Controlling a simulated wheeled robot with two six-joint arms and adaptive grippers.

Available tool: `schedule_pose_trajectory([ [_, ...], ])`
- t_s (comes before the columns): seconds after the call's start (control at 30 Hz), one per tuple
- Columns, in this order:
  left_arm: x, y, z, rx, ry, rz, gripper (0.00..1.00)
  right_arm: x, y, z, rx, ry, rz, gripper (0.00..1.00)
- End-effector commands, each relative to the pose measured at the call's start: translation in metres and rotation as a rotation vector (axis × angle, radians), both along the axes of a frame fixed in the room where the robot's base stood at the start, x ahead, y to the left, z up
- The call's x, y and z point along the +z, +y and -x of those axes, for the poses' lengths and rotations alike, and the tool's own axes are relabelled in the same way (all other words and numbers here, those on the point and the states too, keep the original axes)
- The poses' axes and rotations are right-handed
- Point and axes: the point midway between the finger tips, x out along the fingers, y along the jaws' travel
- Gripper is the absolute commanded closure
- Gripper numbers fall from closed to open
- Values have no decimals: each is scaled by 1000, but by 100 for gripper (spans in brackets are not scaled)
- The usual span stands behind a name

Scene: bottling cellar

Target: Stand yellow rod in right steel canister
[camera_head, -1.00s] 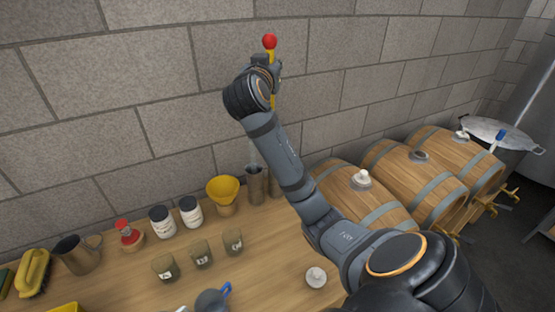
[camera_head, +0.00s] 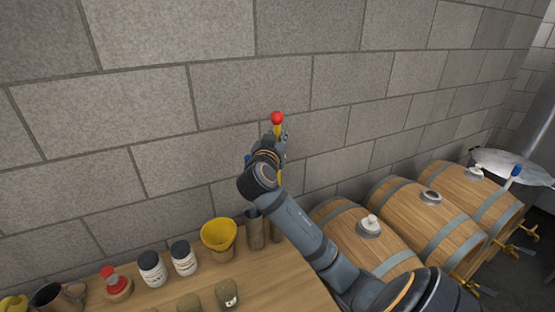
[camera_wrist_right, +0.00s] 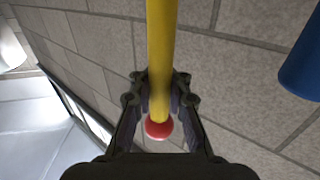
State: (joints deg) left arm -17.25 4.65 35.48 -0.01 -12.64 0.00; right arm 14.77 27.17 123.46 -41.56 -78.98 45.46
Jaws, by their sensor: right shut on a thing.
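The yellow rod (camera_head: 278,130) has a red ball (camera_head: 277,118) at its top end and is held roughly upright. My right gripper (camera_head: 280,147) is shut on it just below the ball, high in front of the wall. The wrist view also shows the yellow rod (camera_wrist_right: 161,50) between the fingertips (camera_wrist_right: 160,95). Two steel canisters stand side by side at the bench's back right: the left one (camera_head: 255,232) and the right one (camera_head: 276,230), which my arm partly hides. The rod is above them, apart from both. The rod's lower end is hidden behind my arm. My left gripper is out of view.
A blue piece (camera_head: 248,160) shows beside my gripper and large in the wrist view (camera_wrist_right: 303,60). A yellow funnel (camera_head: 219,233), white jars (camera_head: 152,270) and a red-topped item (camera_head: 112,281) stand left of the canisters. Barrels (camera_head: 410,210) lie to the right.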

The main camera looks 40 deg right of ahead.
Motion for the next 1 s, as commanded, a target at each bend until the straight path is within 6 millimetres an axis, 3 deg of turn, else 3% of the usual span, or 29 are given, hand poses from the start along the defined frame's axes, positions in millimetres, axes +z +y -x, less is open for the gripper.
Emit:
schedule_pose_trajectory([
  [0.13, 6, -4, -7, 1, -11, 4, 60, -26, 0, 0, 1, 3, -1, 100],
  [0.4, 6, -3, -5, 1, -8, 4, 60, -40, 0, 0, 0, 0, 0, 100],
  [0.63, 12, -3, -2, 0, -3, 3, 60, -74, 0, 0, -1, 3, 0, 100],
  [1.0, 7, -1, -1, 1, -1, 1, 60, -80, 0, 0, 1, -1, 0, 100],
])
